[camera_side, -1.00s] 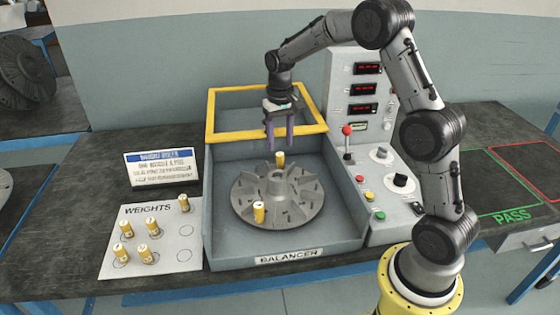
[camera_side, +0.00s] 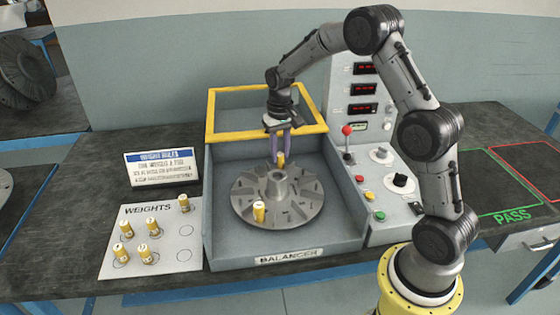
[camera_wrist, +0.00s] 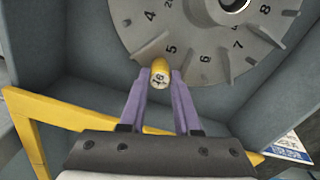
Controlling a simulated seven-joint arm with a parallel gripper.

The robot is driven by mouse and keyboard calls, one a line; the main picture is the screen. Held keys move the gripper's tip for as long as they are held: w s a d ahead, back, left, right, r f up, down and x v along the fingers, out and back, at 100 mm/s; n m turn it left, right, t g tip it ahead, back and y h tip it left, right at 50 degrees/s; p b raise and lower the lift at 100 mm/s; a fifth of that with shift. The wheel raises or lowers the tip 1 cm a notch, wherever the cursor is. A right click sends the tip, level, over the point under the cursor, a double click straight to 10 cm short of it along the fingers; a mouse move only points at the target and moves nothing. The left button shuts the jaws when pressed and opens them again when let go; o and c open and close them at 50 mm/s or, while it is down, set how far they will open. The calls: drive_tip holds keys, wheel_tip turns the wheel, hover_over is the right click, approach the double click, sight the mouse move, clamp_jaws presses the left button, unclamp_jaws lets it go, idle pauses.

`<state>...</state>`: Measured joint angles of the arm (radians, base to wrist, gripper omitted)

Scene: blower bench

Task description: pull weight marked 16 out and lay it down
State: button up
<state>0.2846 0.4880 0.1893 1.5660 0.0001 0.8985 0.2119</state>
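The weight marked 16 (camera_wrist: 160,75) is a small yellow cylinder with a pale end showing its number. It stands at the rear of the grey numbered disc (camera_wrist: 215,60), by the 5, and also shows in the side view (camera_side: 281,160). My gripper (camera_side: 281,157) points down over the rear of the disc (camera_side: 300,208). Its purple fingers (camera_wrist: 160,78) are shut on the weight, one on each side. The weight's lower end is hidden in the wrist view, and I cannot tell whether it is clear of the disc.
Another yellow weight (camera_side: 259,211) stands at the front of the disc. The balancer's walls and a yellow frame (camera_side: 222,137) surround the work. A white WEIGHTS card (camera_side: 185,232) at left holds several weights and has some empty circles. A control panel (camera_side: 385,180) stands at right.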

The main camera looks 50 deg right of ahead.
sight(280, 154)
clamp_jaws()
drive_tip(key=shift+r, duration=0.8)
idle(0.4)
drive_tip(key=shift+r, duration=2.05)
